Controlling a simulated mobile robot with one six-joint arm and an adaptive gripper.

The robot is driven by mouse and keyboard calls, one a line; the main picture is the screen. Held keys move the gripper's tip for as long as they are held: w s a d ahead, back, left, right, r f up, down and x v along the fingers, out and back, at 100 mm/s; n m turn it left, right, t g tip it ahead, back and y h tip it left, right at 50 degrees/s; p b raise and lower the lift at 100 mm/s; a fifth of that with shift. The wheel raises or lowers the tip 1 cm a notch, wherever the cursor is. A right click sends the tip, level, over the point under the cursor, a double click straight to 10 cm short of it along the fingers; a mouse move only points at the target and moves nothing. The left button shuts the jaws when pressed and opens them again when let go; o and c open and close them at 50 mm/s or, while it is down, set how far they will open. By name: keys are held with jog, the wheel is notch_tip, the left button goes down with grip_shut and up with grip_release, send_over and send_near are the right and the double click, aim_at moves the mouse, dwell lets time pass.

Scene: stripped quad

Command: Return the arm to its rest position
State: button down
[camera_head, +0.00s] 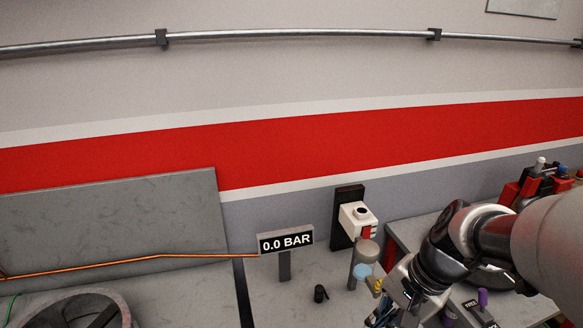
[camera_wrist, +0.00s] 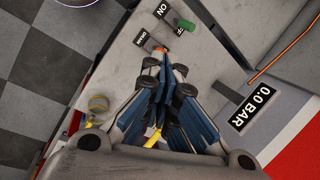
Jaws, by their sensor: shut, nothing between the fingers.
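My arm (camera_head: 432,262) reaches in from the right in the head view, bent down over the bench. My gripper (camera_head: 385,312) is at the bottom edge there, partly cut off. In the wrist view my gripper (camera_wrist: 164,75) is shut, its blue-padded fingers together with nothing between them. The fingertips are close to a small orange part (camera_wrist: 160,49) beside a label reading DRAIN (camera_wrist: 148,40). I cannot tell whether they touch it.
A 0.0 BAR sign (camera_head: 286,242) stands on the bench, left of a white wall-mounted unit (camera_head: 353,216). A green handle (camera_wrist: 187,25) sits by an ON/OFF label. Red-and-black items (camera_head: 540,183) stand at right.

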jog(key=s+a+r+n+t+h+b, duration=0.1)
jog(key=s+r+n+t+h, duration=0.2)
jog(key=s+n, duration=0.6)
jog(key=shift+s+a+r+n+t+h+b, duration=0.3)
jog(key=shift+s+a+r+b, duration=0.1)
jog(key=shift+s+r, duration=0.85)
jog(key=shift+s+f, duration=0.15)
